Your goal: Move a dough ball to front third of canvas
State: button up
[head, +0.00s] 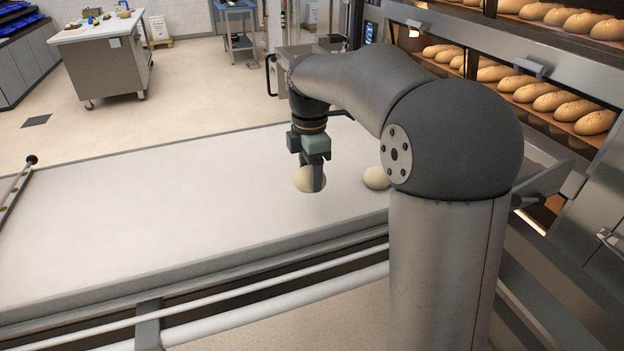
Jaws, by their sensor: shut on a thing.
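My gripper (316,180) points down over the right part of the pale canvas (150,215). It is shut on a round, cream-coloured dough ball (303,179). One finger shows in front of the ball; the other is hidden. I cannot tell whether the held ball touches the canvas or hangs just above it. A second dough ball (376,177) lies on the canvas to the right, partly hidden by my arm. The left and middle of the canvas are bare.
Deck ovens with loaves (545,95) stand at the right. A metal rail (290,300) runs along the canvas's near edge. A dark-knobbed bar (18,185) stands at the left edge. A steel worktable (105,55) stands on the floor at the back left.

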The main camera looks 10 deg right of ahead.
jog(key=shift+w+d+f, duration=0.2)
jog(key=shift+w+f, duration=0.3)
jog(key=shift+f, duration=0.1)
jog(key=shift+w+d+f, duration=0.15)
jog(key=shift+w+f, duration=0.3)
jog(key=shift+f, duration=0.15)
jog(key=f, duration=0.3)
jog(key=shift+w+d+f+p, duration=0.1)
jog(key=shift+w+p, duration=0.2)
jog(key=shift+w, duration=0.1)
jog(key=shift+f, duration=0.35)
jog(key=shift+f, duration=0.1)
jog(key=o, duration=0.9)
jog(key=shift+o, duration=0.2)
